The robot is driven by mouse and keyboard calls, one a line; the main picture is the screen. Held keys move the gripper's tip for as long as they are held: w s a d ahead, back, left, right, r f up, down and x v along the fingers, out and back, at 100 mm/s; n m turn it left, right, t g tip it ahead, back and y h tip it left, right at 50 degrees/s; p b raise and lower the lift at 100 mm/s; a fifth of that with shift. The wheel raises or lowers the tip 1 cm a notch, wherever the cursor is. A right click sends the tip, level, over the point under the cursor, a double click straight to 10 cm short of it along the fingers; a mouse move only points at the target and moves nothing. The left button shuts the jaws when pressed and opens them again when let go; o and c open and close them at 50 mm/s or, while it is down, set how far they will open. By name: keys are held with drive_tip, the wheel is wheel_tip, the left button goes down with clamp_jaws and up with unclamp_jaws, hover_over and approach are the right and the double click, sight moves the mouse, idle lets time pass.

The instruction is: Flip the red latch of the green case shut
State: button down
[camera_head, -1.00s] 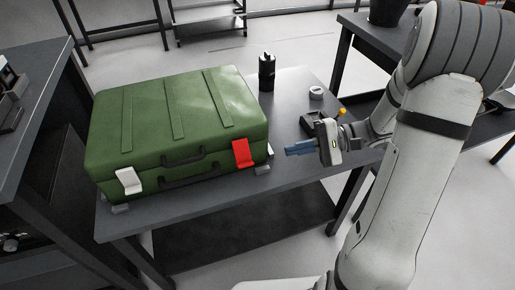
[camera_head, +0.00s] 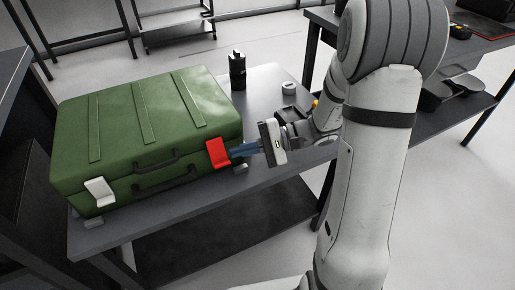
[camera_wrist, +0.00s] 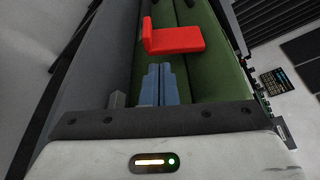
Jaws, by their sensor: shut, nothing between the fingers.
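The green case (camera_head: 150,117) lies closed-lidded on a grey table, with two dark handles on its front. The red latch (camera_head: 218,153) is at the front right corner of the case, and a white latch (camera_head: 99,191) is at the front left. In the wrist view the red latch (camera_wrist: 172,38) shows as an L-shaped piece with a flap sticking out from the case. My gripper (camera_head: 233,152) is shut and empty, its blue fingertips right beside the latch's right edge. In the wrist view the fingertips (camera_wrist: 159,72) sit just below the latch; I cannot tell if they touch.
The grey table (camera_head: 265,90) has a black bottle (camera_head: 237,70) and a small white ring-shaped object (camera_head: 289,88) behind my gripper. A dark bench (camera_head: 20,70) stands at the left. A shelf table (camera_head: 470,45) stands at the back right.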

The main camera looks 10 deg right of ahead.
drive_tip(key=shift+a+f, duration=0.15)
drive_tip(key=shift+a, duration=0.75)
drive_tip(key=shift+d, duration=0.15)
